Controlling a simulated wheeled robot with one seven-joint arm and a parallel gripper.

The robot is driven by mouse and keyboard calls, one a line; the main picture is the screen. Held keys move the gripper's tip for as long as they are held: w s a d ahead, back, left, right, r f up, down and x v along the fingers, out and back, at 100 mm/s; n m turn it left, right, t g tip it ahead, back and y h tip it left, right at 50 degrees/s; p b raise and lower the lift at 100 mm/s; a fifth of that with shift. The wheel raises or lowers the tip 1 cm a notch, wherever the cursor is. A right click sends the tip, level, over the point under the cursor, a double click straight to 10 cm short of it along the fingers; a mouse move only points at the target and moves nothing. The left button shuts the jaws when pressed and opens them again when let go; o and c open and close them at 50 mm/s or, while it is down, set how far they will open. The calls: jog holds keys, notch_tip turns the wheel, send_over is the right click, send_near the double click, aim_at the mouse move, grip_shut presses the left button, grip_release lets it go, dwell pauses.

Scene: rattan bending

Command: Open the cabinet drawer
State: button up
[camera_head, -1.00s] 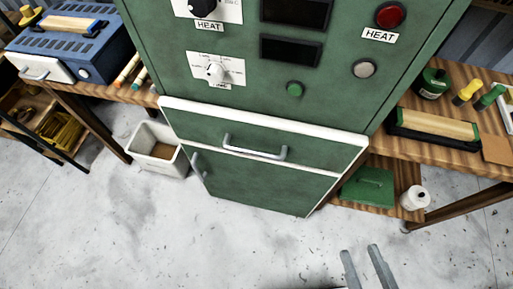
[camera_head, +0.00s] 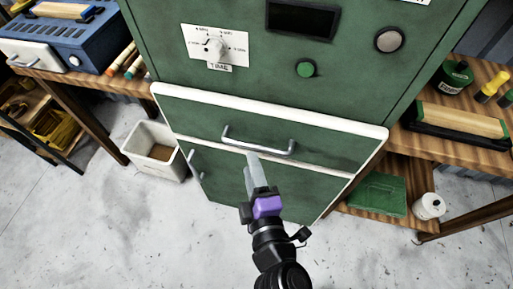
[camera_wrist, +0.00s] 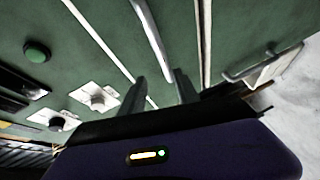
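The green cabinet (camera_head: 190,120) has a wide drawer with white edging. The drawer (camera_head: 320,144) looks closed. Its grey bar handle (camera_head: 258,147) runs across the middle of the drawer front. My gripper (camera_head: 257,168) is in front of the cabinet, with its fingertips just below and close to the handle. In the wrist view, my gripper (camera_wrist: 160,85) has two fingers apart with a gap between them. The handle (camera_wrist: 150,32) shows ahead as a pale bar, its near end close to the right finger. I cannot tell whether they touch.
Below the drawer is a cabinet door with its own handle (camera_head: 194,165) at the left. A white bin (camera_head: 153,152) stands on the floor to the left. A wooden bench (camera_head: 470,160) with tools and a white roll (camera_head: 429,206) is at the right. The floor in front is clear.

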aim_at(256, 145)
jog(key=shift+n+h, duration=0.3)
jog(key=shift+h, duration=0.4)
jog(key=w, duration=0.2)
jog(key=w+d+f, duration=0.1)
jog(key=w, duration=0.2)
jog(key=w+f+p, duration=0.1)
jog(key=w, duration=0.1)
jog(key=shift+w+d+f, duration=0.25)
jog(key=shift+w+d, duration=0.05)
jog(key=shift+d, duration=0.05)
grip_shut()
dwell(0.6)
